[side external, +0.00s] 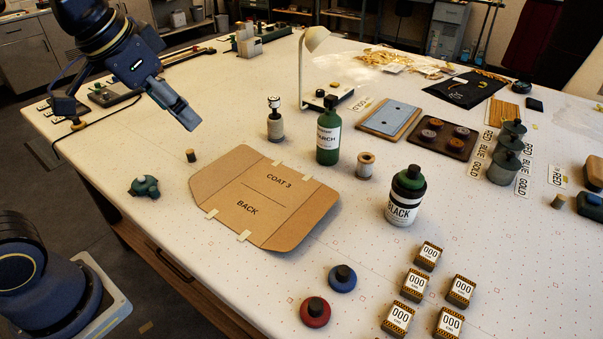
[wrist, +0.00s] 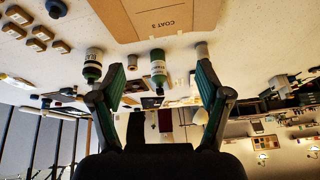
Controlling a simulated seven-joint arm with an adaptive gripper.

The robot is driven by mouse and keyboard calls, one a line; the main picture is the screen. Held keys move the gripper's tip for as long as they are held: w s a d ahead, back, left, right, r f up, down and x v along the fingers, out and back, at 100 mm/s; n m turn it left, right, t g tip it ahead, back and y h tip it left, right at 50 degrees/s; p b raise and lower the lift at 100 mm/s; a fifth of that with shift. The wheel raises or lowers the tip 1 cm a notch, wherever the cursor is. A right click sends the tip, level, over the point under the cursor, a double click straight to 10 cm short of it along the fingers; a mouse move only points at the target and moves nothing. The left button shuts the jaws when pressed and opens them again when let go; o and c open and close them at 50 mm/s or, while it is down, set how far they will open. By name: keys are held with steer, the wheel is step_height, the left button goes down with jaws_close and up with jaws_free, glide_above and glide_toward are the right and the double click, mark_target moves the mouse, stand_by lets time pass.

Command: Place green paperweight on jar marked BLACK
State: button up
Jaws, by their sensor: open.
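The jar marked BLACK (side external: 402,212) stands upright right of the middle of the table, its white label facing the side camera. On its top sits a dark green round piece with a black knob (side external: 410,180), which looks like the green paperweight. The jar also shows upside down in the wrist view (wrist: 93,54), left of the green bottle. My gripper (side external: 188,122) is far to the left, above the table's left side and well apart from the jar. In the wrist view its two fingers (wrist: 160,82) are spread with nothing held between them.
A green bottle (side external: 328,140), a spool (side external: 365,165) and a brown card pattern (side external: 262,205) lie between my gripper and the jar. Red (side external: 315,311) and blue (side external: 342,279) knobbed discs sit in front. A teal lobed object (side external: 145,187) is at left.

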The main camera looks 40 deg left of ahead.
steer(key=s+a+f+n, duration=0.2)
steer(key=s+a+f, duration=0.1)
steer(key=s, duration=0.4)
steer(key=shift+s+f, duration=0.15)
steer(key=shift+f, duration=0.75)
